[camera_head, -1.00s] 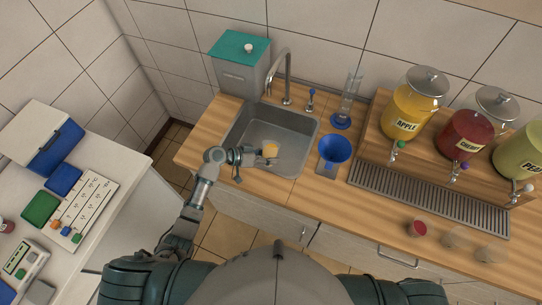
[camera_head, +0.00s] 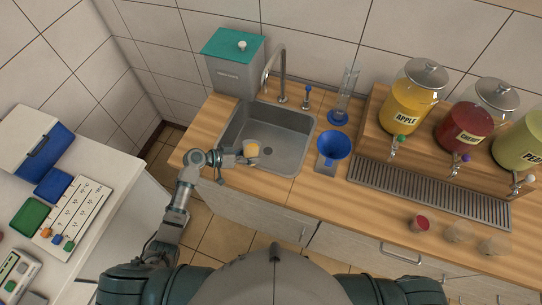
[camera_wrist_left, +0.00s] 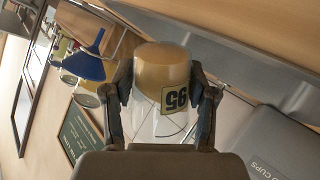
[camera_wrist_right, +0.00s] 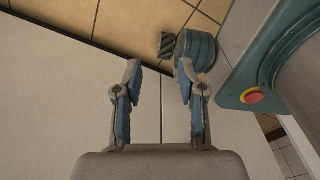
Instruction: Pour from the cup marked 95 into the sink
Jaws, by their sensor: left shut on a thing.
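My left gripper (camera_head: 246,156) is shut on the cup marked 95 (camera_head: 251,148), at the left front part of the sink (camera_head: 285,150). In the left wrist view, where the scene appears upside down, the fingers (camera_wrist_left: 163,100) grip the sides of the clear cup (camera_wrist_left: 160,122). Its 95 label shows inverted, and yellow-orange liquid fills the end that appears on top. The cup looks close to upright, and I see no stream leaving it. My right gripper (camera_wrist_right: 160,80) is open and empty in the right wrist view; it is out of the head view.
A faucet (camera_head: 283,75) stands behind the sink. A grey bin with a teal lid (camera_head: 233,47) is at its back left. A blue funnel (camera_head: 334,146) stands to its right. Juice dispensers, including apple (camera_head: 407,105), and several small cups (camera_head: 459,231) are further right.

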